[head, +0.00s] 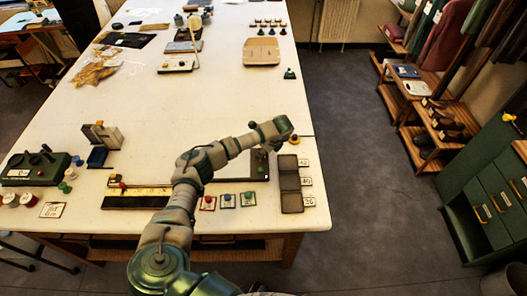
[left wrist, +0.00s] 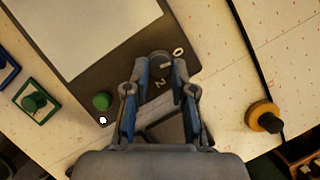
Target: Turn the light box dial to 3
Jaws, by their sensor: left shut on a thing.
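The light box (head: 230,167) lies on the pale table, partly hidden under my left arm. In the left wrist view its pale panel (left wrist: 75,35) and dark frame show, with a green button (left wrist: 102,101) on the frame. The round dark dial (left wrist: 160,64) is at the frame's corner, with the marks 0 and 2 readable beside it. My left gripper (head: 272,138) is over that corner. In the left wrist view its two fingertips (left wrist: 160,72) are closed on the dial from both sides. I cannot tell which number the dial points at. My right gripper is not in view.
An orange-and-black knob (left wrist: 264,117) with a dark cord stands beside the box. Small coloured knobs on cards (head: 228,200) stand in front, and a dark compartment tray (head: 290,183) stands at the right. The table's middle (head: 200,100) is clear.

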